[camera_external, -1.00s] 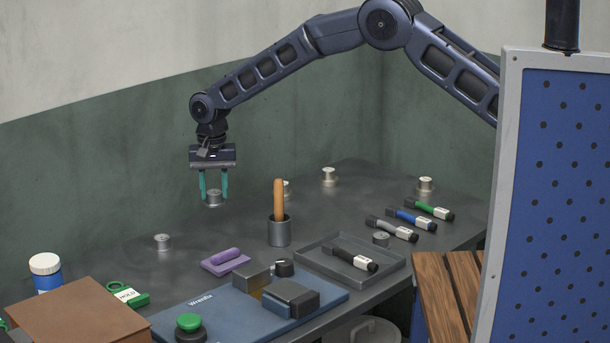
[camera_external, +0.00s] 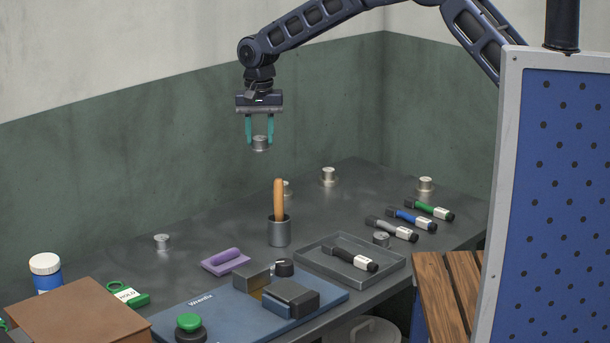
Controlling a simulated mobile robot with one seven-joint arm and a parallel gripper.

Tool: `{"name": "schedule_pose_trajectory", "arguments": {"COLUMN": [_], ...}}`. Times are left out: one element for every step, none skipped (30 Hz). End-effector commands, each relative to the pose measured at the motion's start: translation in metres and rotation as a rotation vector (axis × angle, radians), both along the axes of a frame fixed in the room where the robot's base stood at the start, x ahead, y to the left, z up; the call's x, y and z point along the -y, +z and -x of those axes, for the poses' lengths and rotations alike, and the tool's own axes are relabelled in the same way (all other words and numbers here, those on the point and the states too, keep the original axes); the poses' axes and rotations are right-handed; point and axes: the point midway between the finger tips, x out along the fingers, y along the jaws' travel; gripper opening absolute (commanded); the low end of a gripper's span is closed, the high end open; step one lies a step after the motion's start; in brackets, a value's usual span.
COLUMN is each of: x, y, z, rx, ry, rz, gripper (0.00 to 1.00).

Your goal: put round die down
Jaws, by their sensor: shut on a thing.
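My gripper (camera_external: 260,130) is shut on a small round silver die (camera_external: 261,144). The die hangs between the teal fingertips, upright, well above the table. It appears above and a little left of the wooden-handled tool in the cup. Similar round silver pieces stand on the grey table (camera_external: 225,212): one at the left (camera_external: 162,241), one at the back (camera_external: 328,175), one at the right (camera_external: 425,184). Others are by the tray and partly hidden behind the wooden handle.
A metal cup (camera_external: 279,233) holds an upright wooden handle (camera_external: 279,198). A grey tray (camera_external: 322,265) holds a black marker (camera_external: 350,258). Several markers lie at the right. A blue mat (camera_external: 235,307) with metal blocks lies in front. The table's back left is clear.

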Motion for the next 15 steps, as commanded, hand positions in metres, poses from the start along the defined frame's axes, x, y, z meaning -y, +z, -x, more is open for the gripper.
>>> {"name": "schedule_pose_trajectory", "arguments": {"x": [0.021,0.031,0.044,0.053,0.061,0.072,0.078,0.084,0.09,0.094,0.098,0.101,0.103,0.104,0.104], "y": [0.002,0.002,0.002,0.002,0.001,0.002,0.001,0.001,0.001,0.001,0.001,0.0,-0.002,-0.005,-0.01], "z": [-0.009,-0.013,-0.017,-0.021,-0.023,-0.026,-0.028,-0.029,-0.031,-0.032,-0.033,-0.034,-0.034,-0.034,-0.034], "rx": [0.0,-0.001,0.0,0.0,-0.001,0.0,0.0,0.0,-0.001,-0.001,0.0,0.0,0.0,-0.001,-0.001], "ry": [-0.011,-0.016,-0.022,-0.026,-0.028,-0.032,-0.035,-0.037,-0.04,-0.041,-0.043,-0.044,-0.044,-0.044,-0.044], "rz": [0.0,0.001,0.0,0.0,0.001,-0.001,-0.001,-0.001,0.0,0.0,0.0,-0.001,0.0,0.0,0.001], "gripper": [0.04,0.04,0.04,0.04,0.04,0.04,0.04,0.04,0.04,0.04,0.04,0.04,0.04,0.04,0.04]}}
